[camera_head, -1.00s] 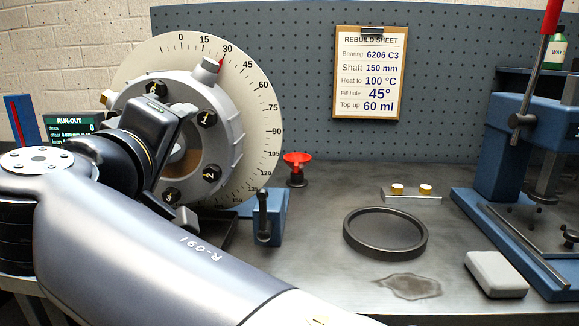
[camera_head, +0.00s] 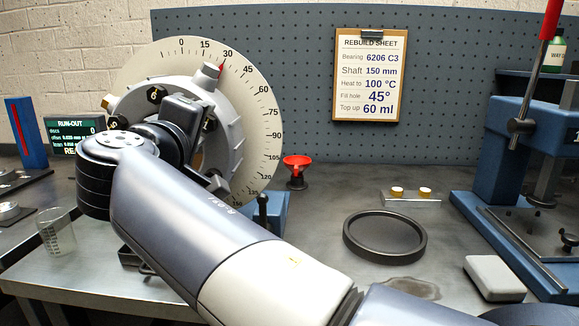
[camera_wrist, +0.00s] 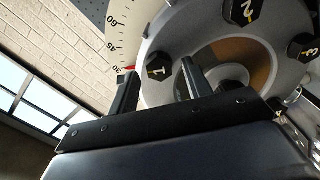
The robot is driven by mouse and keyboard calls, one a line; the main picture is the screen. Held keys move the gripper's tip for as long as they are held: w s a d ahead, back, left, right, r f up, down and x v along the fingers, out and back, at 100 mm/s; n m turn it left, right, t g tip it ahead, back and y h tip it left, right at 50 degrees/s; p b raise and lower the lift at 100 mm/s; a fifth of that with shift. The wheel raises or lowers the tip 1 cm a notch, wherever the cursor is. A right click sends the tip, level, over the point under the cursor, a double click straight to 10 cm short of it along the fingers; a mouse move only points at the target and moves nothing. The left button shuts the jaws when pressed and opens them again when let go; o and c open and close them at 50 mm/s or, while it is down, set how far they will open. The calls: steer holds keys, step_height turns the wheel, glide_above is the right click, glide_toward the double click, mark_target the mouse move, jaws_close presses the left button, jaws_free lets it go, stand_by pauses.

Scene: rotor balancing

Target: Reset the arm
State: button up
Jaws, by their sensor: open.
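My gripper (camera_wrist: 158,85) shows in the wrist view with its two black fingers apart and nothing between them. It faces the grey rotor housing (camera_wrist: 210,30), which has numbered black bolts. In the head view my arm reaches across the front of the rotor housing (camera_head: 232,125), and my wrist hides its middle. My fingers are mostly hidden there; I cannot tell whether they touch the housing. The pale dial (camera_head: 264,125) stands behind the housing, with a red pointer near 30.
A blue press (camera_head: 497,150) stands at the right. A clear beaker (camera_head: 56,232) stands at the left.

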steer(key=n+p, duration=0.7)
steer(key=p, duration=0.1)
steer(key=n+p, duration=0.6)
steer(key=p, duration=0.2)
steer(key=n+p, duration=0.7)
steer(key=p, duration=0.1)
steer(key=shift+d+f+n+p, duration=0.15)
steer(key=shift+f+n+p, duration=0.15)
steer(key=shift+p, duration=0.1)
steer(key=shift+d, duration=0.15)
